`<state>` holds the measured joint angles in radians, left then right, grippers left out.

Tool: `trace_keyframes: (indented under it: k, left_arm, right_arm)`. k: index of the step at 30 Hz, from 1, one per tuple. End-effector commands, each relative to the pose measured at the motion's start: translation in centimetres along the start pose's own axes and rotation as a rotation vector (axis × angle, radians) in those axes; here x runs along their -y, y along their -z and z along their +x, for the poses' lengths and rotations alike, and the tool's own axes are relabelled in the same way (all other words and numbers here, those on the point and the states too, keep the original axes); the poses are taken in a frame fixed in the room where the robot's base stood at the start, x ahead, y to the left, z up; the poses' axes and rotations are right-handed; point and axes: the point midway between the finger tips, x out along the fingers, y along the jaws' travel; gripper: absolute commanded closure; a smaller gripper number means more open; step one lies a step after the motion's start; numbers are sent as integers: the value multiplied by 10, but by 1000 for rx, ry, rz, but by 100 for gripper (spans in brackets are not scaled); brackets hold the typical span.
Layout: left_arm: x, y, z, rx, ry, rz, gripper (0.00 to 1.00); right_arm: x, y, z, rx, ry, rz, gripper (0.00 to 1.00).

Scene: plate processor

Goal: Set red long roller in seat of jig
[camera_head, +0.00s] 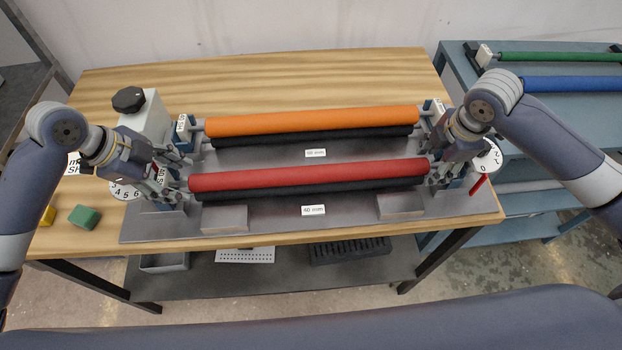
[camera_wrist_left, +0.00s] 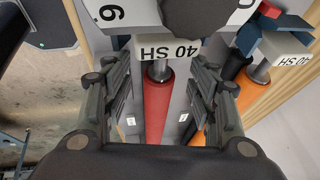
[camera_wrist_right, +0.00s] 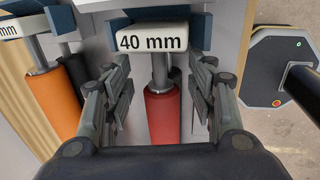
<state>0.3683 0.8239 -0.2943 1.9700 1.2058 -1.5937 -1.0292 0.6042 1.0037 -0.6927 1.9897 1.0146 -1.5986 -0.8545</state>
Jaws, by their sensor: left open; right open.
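The red long roller (camera_head: 308,175) lies level across the front of the jig (camera_head: 270,228), just above a black roller (camera_head: 310,189). My left gripper (camera_head: 172,178) is at its left end and my right gripper (camera_head: 440,172) at its right end. In the left wrist view the open fingers (camera_wrist_left: 160,95) stand on both sides of the red roller (camera_wrist_left: 158,112), apart from it, with a "40 SH" block (camera_wrist_left: 168,47) at the end. In the right wrist view the open fingers (camera_wrist_right: 160,95) flank the red roller (camera_wrist_right: 162,115) below a "40 mm" block (camera_wrist_right: 153,38). The seats are mostly hidden by the grippers.
An orange roller (camera_head: 310,121) lies behind the red one, over another black roller. A white block with a black knob (camera_head: 128,99) stands at the left. A green block (camera_head: 84,216) lies front left. A blue table (camera_head: 460,75) at right holds green and blue rollers.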

Motion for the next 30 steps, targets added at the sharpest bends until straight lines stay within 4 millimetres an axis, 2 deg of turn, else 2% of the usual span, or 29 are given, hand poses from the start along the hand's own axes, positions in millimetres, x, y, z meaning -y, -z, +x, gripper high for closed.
trace_keyframes:
  k: [6,13,20,23,30]
  left_arm:
    - [1,-1,-50,4,4,1,46]
    - [1,-1,-87,3,3,2,46]
    - [0,0,-98,1,0,1,46]
    - [0,0,-98,1,0,1,46]
    - [0,0,-98,1,0,1,46]
  right_arm:
    - [0,0,0,-1,0,0,48]
    - [0,0,0,-1,0,0,48]
    - [0,0,-7,0,-2,0,48]
    - [-1,0,-22,0,-4,0,48]
    - [-2,0,-74,-1,-6,0,48]
